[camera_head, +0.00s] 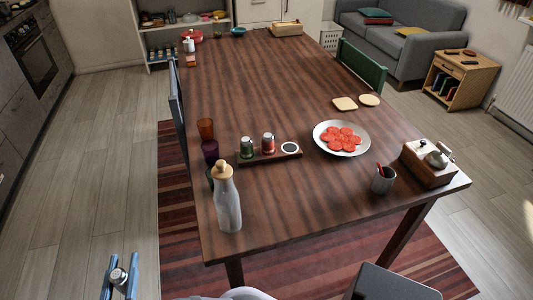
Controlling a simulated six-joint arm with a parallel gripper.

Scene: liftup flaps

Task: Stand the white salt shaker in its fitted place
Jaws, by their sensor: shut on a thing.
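My gripper (119,277) is at the lower left, over the floor and left of the table. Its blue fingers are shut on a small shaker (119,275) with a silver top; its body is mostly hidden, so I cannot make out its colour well. On the table, a dark wooden rack (270,157) holds a green shaker (247,148) and a red shaker (268,143), both upright with silver tops. At the rack's right end is a round white-rimmed place (290,148) with a dark middle and nothing standing in it.
A plate of red slices (341,138), a grey cup (383,180) and a wooden box (428,164) stand to the right.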

